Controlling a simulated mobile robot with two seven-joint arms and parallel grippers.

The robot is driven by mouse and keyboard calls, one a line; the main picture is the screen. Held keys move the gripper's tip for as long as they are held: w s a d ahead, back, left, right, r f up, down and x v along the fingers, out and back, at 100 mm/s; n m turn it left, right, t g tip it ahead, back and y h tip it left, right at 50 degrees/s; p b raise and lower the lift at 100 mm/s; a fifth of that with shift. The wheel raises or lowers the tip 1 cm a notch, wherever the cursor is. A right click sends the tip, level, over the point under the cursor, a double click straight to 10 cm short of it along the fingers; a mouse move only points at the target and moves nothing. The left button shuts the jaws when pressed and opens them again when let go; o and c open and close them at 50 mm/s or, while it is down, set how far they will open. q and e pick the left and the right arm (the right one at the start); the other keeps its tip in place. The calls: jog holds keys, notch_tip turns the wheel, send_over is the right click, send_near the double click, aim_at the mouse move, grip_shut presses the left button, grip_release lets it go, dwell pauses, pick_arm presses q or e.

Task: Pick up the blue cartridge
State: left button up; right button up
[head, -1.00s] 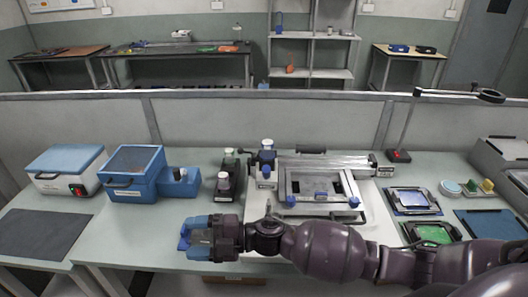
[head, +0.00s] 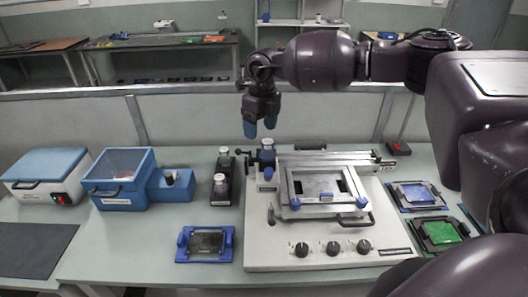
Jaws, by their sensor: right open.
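A blue cartridge-like frame with a dark centre (head: 184,246) lies flat on the table at front left of the white machine. A second flat blue frame with a light-blue centre (head: 413,194) lies at the right; I cannot tell by name alone which is the blue cartridge. My right gripper (head: 260,127) points down with blue fingertips apart and nothing between them. It is raised above the back of the table, up and right of the dark-centred frame and well apart from both frames. My left gripper is not in view.
The white machine (head: 285,252) with knobs and a metal frame fills the middle. Dark-based bottles (head: 221,190) stand left of it. Blue boxes (head: 120,180) stand further left. A green-centred dark frame (head: 441,232) lies at right. Bare table lies left of the dark-centred frame.

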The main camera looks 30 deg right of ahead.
aim_at(268, 141)
jog(key=shift+w+d+r+h, duration=0.25)
jog(key=shift+d+r, duration=0.1)
jog(key=shift+d, duration=0.25)
jog(key=shift+w+d+r+h, duration=0.1)
jog(key=shift+d+r+h, duration=0.2)
jog(key=shift+d, duration=0.25)
notch_tip(268, 141, down, 5)
jog(key=shift+f+p, duration=0.1)
jog(key=shift+p, duration=0.2)
jog(key=f, duration=0.2)
jog(key=f+p, duration=0.1)
jog(key=shift+w+d+f, duration=0.1)
jog(key=shift+d+f, duration=0.25)
jog(key=shift+f, duration=0.7)
jog(key=c, duration=1.2)
jog(key=shift+o, duration=0.2)
jog(key=shift+r, duration=0.1)
